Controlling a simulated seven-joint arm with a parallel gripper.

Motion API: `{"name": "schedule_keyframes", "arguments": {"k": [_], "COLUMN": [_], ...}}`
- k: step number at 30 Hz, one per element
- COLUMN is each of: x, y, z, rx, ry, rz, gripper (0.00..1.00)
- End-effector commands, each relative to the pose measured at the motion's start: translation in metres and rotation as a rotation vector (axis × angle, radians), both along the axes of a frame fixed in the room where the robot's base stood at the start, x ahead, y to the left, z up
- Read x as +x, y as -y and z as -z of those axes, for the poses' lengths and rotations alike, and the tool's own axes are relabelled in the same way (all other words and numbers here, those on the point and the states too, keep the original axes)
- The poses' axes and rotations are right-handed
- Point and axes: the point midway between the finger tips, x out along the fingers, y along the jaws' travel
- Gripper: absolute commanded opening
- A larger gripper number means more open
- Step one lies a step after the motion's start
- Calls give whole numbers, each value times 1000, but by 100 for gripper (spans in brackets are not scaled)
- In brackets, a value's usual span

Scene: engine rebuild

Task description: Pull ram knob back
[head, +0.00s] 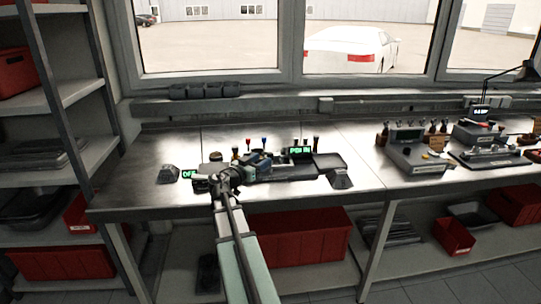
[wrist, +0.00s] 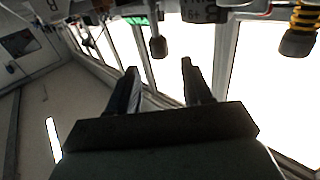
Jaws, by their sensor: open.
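A bench fixture (head: 290,172) with several upright knobs and green displays stands on the metal bench, left of centre in the head view. My gripper (wrist: 159,68) is open and empty in the wrist view, its two dark fingers apart. A dark knob on a thin stem (wrist: 158,47) appears between and just beyond the fingertips; I cannot tell for certain that it is the ram knob. No contact with it shows. In the head view my arm reaches the fixture's left part and hides some of it, and the fingers are hard to make out.
A dark knob with a yellow-and-black coil (wrist: 298,40) is at the wrist view's upper right. Grey wedge-shaped blocks flank the fixture, left (head: 169,174) and right (head: 340,179). Another device (head: 415,155) stands further right. The bench front (head: 150,205) is clear.

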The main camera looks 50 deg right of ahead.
Motion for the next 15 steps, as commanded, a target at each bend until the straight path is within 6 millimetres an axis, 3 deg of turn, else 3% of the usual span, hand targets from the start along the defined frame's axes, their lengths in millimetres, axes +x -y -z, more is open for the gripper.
{"name": "schedule_keyframes", "arguments": {"k": [6,15], "x": [1,1], "y": [38,63], "z": [0,0], "rx": [1,1], "ry": [0,0], "rz": [1,-1], "gripper": [50,50]}}
